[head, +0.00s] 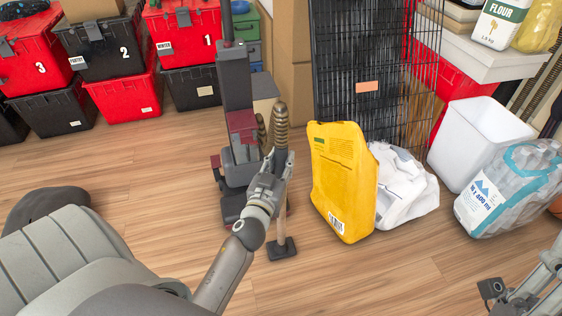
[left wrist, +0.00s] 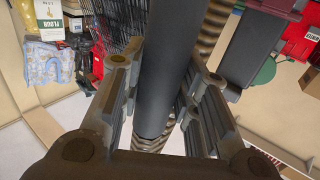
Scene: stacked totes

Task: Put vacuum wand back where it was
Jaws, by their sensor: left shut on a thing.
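The vacuum wand (head: 281,128) stands roughly upright in the head view, with a ribbed tan upper part and a flat dark foot (head: 281,248) low near the floor. My left gripper (head: 277,163) is shut on it, just below the ribbed part. In the left wrist view the wand's dark tube (left wrist: 165,70) runs between the two fingers. The upright vacuum (head: 238,120), dark grey with red parts, stands just left of and behind the wand. Part of my right arm shows at the lower right of the head view; its fingers are not clear.
A yellow bag (head: 343,180) and a white bag (head: 408,185) stand right of the wand. A white bin (head: 475,135) and a bottle pack (head: 510,190) are farther right. Red and black totes (head: 118,95) line the back left. Wooden floor between is clear.

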